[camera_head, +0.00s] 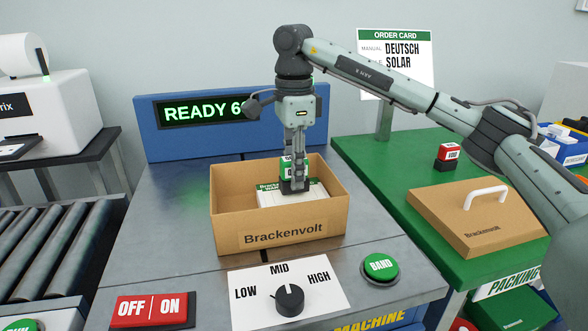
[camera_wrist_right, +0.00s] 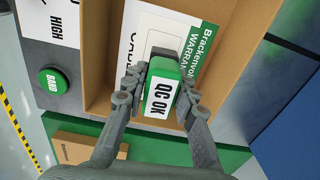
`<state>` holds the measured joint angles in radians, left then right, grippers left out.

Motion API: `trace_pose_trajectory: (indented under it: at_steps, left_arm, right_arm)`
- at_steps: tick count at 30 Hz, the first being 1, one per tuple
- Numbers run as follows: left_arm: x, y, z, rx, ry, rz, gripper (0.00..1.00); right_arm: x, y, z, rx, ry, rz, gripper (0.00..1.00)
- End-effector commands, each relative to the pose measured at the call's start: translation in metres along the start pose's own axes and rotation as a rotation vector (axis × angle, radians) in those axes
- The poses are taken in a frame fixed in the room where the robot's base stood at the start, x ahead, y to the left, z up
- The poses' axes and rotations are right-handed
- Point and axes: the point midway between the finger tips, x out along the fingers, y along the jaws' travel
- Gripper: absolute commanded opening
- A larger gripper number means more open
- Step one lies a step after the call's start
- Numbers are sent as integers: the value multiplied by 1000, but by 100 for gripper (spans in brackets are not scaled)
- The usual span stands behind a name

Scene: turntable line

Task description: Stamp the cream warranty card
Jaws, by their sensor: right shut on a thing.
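My right gripper (camera_head: 294,183) is inside the open cardboard box, shut on a green stamp (camera_head: 286,168) labelled QC OK. The stamp also shows between the fingers in the right wrist view (camera_wrist_right: 161,98). Its dark base is over a pale warranty card (camera_head: 270,197) with a green Brackenvolt header. In the right wrist view the card (camera_wrist_right: 205,62) is partly hidden by the stamp and gripper. I cannot tell whether the stamp touches the card, and I see no mark on the uncovered part. My left gripper is not in view.
The box (camera_head: 230,228) stands on a grey metal table with walls around the card. A dial panel (camera_head: 252,310), a BAND button (camera_head: 380,267) and an OFF/ON switch (camera_head: 148,310) sit in front. A red stamp (camera_head: 449,152) and box lid (camera_head: 470,222) are on the green table.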

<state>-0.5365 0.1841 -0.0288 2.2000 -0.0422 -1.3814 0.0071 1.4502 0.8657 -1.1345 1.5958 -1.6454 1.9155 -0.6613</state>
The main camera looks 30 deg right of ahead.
Motion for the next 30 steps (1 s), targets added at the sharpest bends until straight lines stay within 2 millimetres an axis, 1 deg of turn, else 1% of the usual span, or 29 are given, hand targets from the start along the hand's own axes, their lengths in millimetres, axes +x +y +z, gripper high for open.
trace_pose_trajectory:
  at_steps: [17,30]
  left_arm:
    - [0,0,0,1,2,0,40]
    - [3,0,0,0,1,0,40]
  right_arm:
    - [0,0,0,0,0,0,8]
    - [5,0,0,0,0,0,8]
